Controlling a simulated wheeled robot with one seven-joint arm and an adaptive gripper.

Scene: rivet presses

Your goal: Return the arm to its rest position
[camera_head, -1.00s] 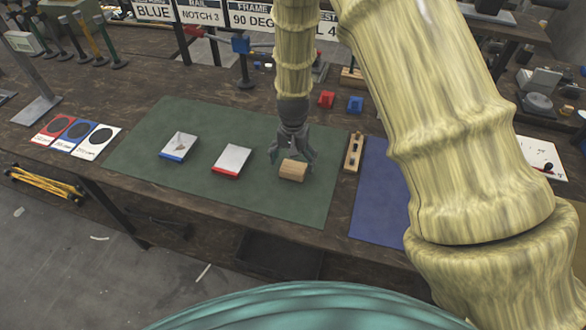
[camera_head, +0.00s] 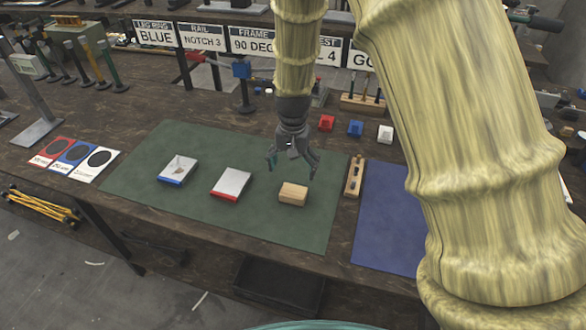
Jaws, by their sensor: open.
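My gripper (camera_head: 292,172) hangs from my bamboo-textured arm, fingers pointing down and spread apart. It is empty, above the green mat (camera_head: 225,222). A small wooden block (camera_head: 293,195) lies on the mat just below and in front of the gripper, apart from its fingers. The arm's upper links cover the right side of the view.
A blue-edged white tile (camera_head: 178,168) and a red-edged one (camera_head: 231,183) lie on the green mat. A narrow wooden strip (camera_head: 354,178) and a blue mat (camera_head: 385,225) lie to the right. Red (camera_head: 326,122), blue (camera_head: 355,128) and white (camera_head: 385,133) pieces stand behind, below the sign boards (camera_head: 253,40).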

